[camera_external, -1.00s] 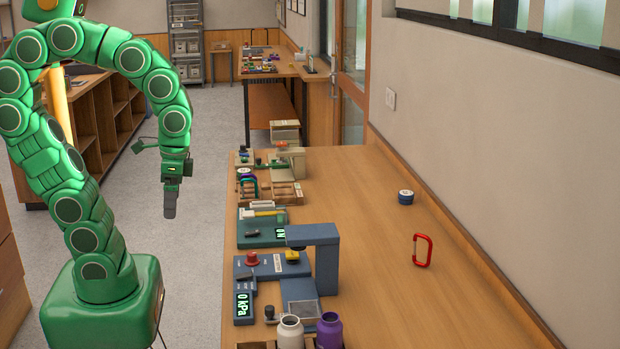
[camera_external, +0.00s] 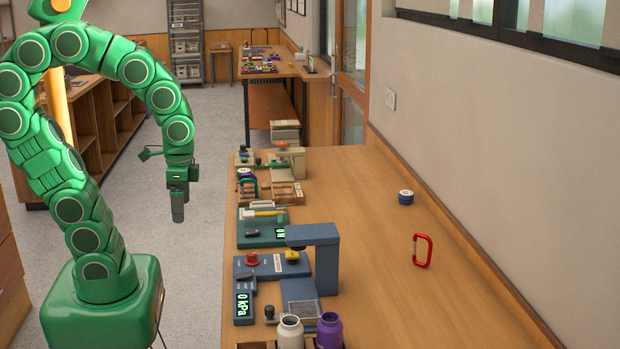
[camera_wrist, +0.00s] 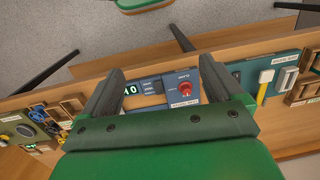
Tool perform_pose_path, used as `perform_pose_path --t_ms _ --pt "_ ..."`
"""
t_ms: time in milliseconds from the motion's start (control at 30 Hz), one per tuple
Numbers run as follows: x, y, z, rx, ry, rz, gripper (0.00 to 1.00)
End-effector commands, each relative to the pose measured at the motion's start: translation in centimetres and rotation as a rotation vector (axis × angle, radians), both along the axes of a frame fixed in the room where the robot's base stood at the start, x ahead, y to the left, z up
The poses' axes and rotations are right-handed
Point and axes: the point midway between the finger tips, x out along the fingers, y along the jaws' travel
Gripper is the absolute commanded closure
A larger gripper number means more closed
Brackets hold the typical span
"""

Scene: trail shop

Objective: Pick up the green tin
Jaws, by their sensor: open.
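I cannot make out a green tin in either view. My gripper (camera_external: 178,206) hangs pointing down over the floor, just left of the long bench, apart from everything on it. In the wrist view my gripper's two dark fingers (camera_wrist: 160,66) are spread with nothing held between them. Beyond them is a blue panel with a red knob (camera_wrist: 185,88). A small round blue tin with a pale top (camera_external: 405,197) stands on the bare right part of the bench.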

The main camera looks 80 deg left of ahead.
Motion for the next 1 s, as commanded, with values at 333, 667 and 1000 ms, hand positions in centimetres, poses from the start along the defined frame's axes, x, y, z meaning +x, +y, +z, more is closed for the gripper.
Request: perform_pose_path --t_ms 333,667,1000 --pt "8.9 12.9 -1.9 0.229 -0.130 -0.160 0.06" --pt "13.2 26.8 -3.0 0.505 -0.108 -0.412 0.06" --pt "14.1 40.2 -4.4 0.761 0.057 -0.749 0.06"
